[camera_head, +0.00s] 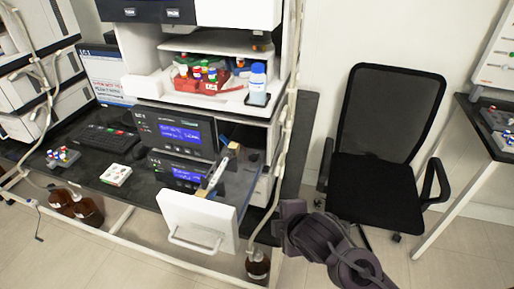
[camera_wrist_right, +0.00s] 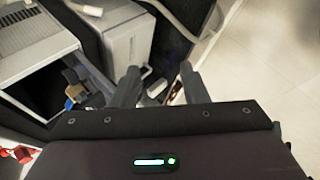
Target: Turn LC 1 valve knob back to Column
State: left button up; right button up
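An instrument stack with two lit blue displays, the upper one (camera_head: 180,131) and the lower one (camera_head: 187,174), stands on the dark bench in the head view. A compartment with a white front (camera_head: 198,222) is pulled out below them. A pale column (camera_head: 216,174) with tan end pieces lies tilted across it. I cannot make out the valve knob or its setting. The right wrist view shows my right gripper (camera_wrist_right: 158,84) open, its fingers apart with nothing held between them. In the head view my right arm is right of the open compartment; its fingertips are unclear. My left gripper is not in view.
A red tray of vials (camera_head: 204,84) and a blue-capped bottle (camera_head: 258,80) sit on the stack's shelf. A monitor (camera_head: 104,72) and keyboard (camera_head: 103,137) stand left. A brown bottle (camera_head: 258,265) is on the floor. A black chair (camera_head: 378,185) stands right.

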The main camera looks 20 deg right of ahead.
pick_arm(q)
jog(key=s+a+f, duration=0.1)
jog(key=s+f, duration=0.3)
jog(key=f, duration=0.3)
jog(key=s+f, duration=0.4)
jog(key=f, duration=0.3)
pick_arm(e)
jog(key=w+r+n+t, duration=0.35)
jog(key=w+n, duration=0.25)
jog(key=n, duration=0.4)
jog(key=n+t+y, duration=0.1)
jog(key=n+y, duration=0.1)
jog(key=n, duration=1)
send_near(255, 156)
jog(key=p+x, duration=0.1)
jog(key=x, duration=0.7)
jog(key=shift+w+p, duration=0.1)
jog(key=shift+p, duration=0.3)
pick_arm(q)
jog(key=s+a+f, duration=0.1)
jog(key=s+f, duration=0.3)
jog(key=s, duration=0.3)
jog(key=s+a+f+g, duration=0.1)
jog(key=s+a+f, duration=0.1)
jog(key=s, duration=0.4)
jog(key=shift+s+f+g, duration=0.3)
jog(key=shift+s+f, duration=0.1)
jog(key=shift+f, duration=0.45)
